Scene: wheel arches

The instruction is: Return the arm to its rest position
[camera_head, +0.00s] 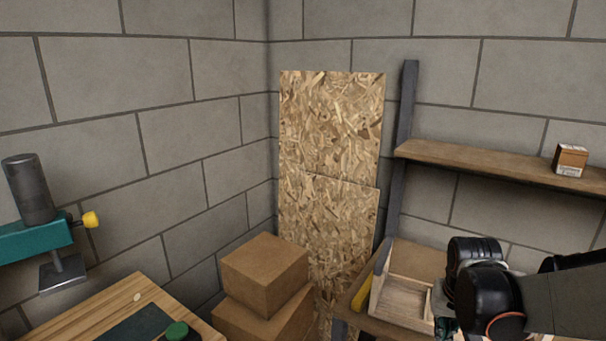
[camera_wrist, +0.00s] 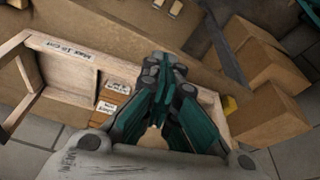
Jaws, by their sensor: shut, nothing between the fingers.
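My gripper (camera_wrist: 168,68) shows in the wrist view with its teal fingers together and nothing between them. It is above the right part of a pale wooden tray with compartments (camera_wrist: 62,48), and hides part of it. Whether it touches the tray is unclear. In the head view my black and grey arm reaches in from the lower right, and my fingers cannot be made out clearly there. The same wooden tray (camera_head: 402,298) shows just left of the arm.
The tray is on a brown bench (camera_head: 420,257) below a wall shelf (camera_head: 480,163) bearing a small box (camera_head: 570,160). Stacked cardboard boxes (camera_head: 265,272) stand left of the bench, before chipboard panels (camera_head: 331,125). A wooden worktop (camera_head: 90,312) and a teal machine (camera_head: 35,241) are at left.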

